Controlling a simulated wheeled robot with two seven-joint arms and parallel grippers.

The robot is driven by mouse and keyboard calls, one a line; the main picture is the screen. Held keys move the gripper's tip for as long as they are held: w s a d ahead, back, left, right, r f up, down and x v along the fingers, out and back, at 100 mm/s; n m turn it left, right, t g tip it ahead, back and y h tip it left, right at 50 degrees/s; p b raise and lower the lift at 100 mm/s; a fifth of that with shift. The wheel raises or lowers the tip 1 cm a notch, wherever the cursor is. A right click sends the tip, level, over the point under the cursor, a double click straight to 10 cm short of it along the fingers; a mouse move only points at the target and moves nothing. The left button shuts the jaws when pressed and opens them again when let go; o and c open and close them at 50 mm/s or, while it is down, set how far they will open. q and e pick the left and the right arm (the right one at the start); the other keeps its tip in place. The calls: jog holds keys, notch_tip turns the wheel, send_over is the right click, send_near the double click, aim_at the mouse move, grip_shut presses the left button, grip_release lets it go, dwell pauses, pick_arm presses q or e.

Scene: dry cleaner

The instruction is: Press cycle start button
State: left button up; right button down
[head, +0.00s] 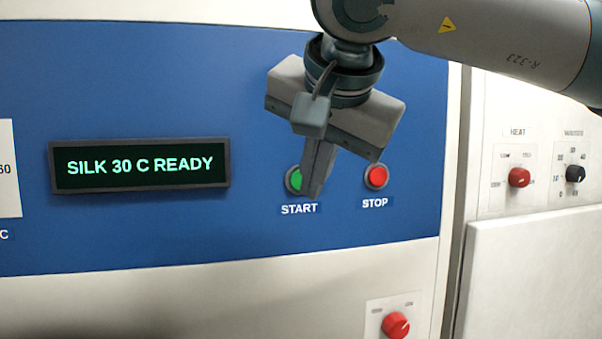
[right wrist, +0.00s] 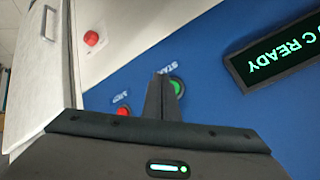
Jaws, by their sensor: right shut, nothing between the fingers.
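The green start button (head: 293,180) sits on the blue panel (head: 260,235) above the label START. My right gripper (head: 312,192) is shut and empty, its fingertips in front of the button's right part and hiding some of it. In the right wrist view the closed fingers (right wrist: 158,80) point toward the panel beside the green button (right wrist: 177,86). I cannot tell whether the fingertips touch it. The display (head: 139,165) reads SILK 30 C READY; part of it shows in the right wrist view (right wrist: 280,50). My left gripper is not in view.
The red stop button (head: 376,176) is close by on the right of the start button. A red knob (head: 396,325) is below on the white panel. Another machine at the right has a red heat knob (head: 519,177) and a black knob (head: 575,173).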

aim_at(300, 180)
jog(key=shift+w+a, duration=0.3)
jog(key=shift+w, duration=0.55)
jog(key=shift+p, duration=0.3)
dwell(1.3)
jog(key=shift+w+a, duration=0.15)
jog(key=shift+w, duration=0.2)
